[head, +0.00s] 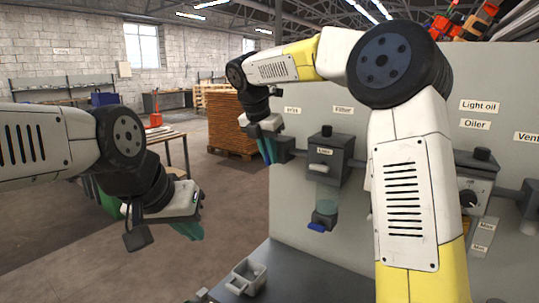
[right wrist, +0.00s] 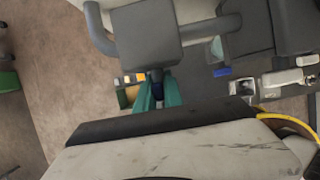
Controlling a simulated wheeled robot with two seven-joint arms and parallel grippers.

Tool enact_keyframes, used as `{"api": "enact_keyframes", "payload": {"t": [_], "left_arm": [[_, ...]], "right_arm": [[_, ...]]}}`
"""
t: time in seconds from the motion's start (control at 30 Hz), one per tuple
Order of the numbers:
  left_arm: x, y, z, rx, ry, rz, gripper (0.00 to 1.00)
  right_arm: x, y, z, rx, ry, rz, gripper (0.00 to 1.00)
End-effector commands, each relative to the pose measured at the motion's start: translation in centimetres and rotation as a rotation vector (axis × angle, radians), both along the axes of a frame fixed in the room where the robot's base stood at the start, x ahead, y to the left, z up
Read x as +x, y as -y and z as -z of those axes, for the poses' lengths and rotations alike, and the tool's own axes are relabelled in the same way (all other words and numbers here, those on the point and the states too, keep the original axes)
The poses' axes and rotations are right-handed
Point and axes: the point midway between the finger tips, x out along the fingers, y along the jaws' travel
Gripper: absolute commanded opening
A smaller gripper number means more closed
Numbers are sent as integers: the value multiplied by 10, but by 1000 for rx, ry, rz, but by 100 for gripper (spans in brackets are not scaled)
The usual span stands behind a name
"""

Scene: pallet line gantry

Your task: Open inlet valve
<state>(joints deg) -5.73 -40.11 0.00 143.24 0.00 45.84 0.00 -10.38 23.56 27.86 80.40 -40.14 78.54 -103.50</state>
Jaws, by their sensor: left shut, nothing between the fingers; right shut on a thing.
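The inlet valve's grey body (head: 285,149) is on the left edge of the upright panel, below a label reading "Inlet". It also fills the upper middle of the right wrist view (right wrist: 145,35). My right gripper (head: 268,150) is at the left side of this body. In the right wrist view its teal fingers (right wrist: 157,92) are shut on a small dark blue part, the valve's handle (right wrist: 155,80), mostly hidden between the fingertips. My left gripper (head: 190,231) is shut and empty, low at the left, well apart from the panel.
A filter unit (head: 327,157) with a bowl and blue tap hangs right of the valve. An oiler unit (head: 475,185) is further right, partly behind my right arm. Open floor lies to the left.

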Motion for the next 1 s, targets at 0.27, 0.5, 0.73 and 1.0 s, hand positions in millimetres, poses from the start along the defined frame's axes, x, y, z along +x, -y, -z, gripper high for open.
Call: {"api": "enact_keyframes", "payload": {"t": [0.27,0.5,0.73,1.0], "left_arm": [[0,0,0,0,0,0,0],[0,0,0,0,0,0,0],[0,0,0,0,0,0,0],[0,0,0,0,0,0,0]], "right_arm": [[-1,1,-1,38,28,1,0],[-1,2,-1,157,108,3,0],[-1,2,-1,303,206,3,0],[-1,1,0,439,296,3,0]]}}
